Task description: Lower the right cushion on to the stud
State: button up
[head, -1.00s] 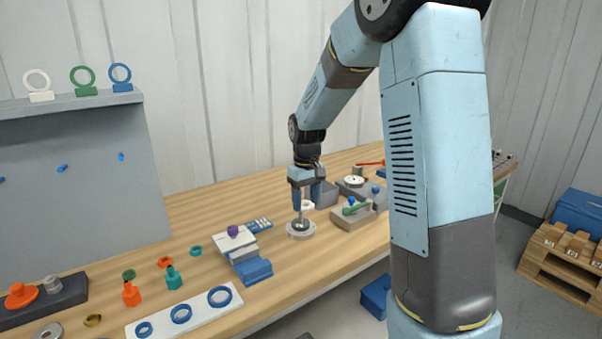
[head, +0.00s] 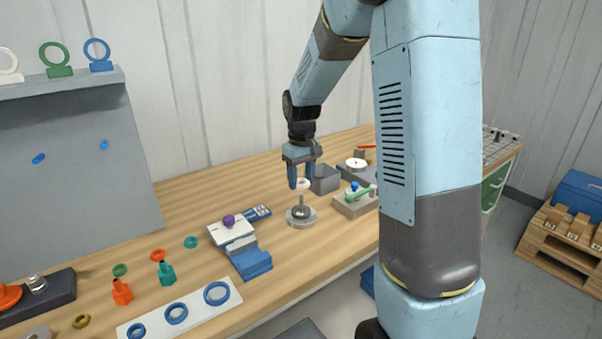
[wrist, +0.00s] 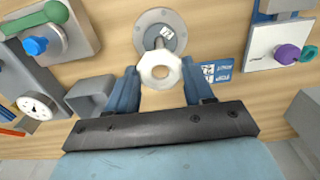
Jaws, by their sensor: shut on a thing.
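The cushion is a white ring (wrist: 160,70) with a round hole, between the two blue fingers of my gripper (wrist: 160,84) in the wrist view. In the head view the cushion (head: 303,183) shows beside the fingertips of my gripper (head: 299,182). My gripper is shut on it. The stud (head: 301,205) is a thin upright grey rod on a round grey base (head: 300,219). The cushion is above the stud and apart from it in the head view. In the wrist view the stud base (wrist: 158,17) lies beyond the cushion, which hides part of the stud.
A blue block (head: 251,262) and a white plate with a purple knob (head: 229,221) stand left of the stud. A grey fixture with a green handle (head: 358,196) and an open grey box (head: 325,180) are close on the right. Bare wood lies in front.

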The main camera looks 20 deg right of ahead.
aim_at(301, 193)
jog(key=shift+f, duration=2.95)
jog(key=shift+f, duration=0.1)
jog(key=o, duration=1.1)
notch_tip(301, 193, up, 14)
jog(key=shift+f, duration=0.15)
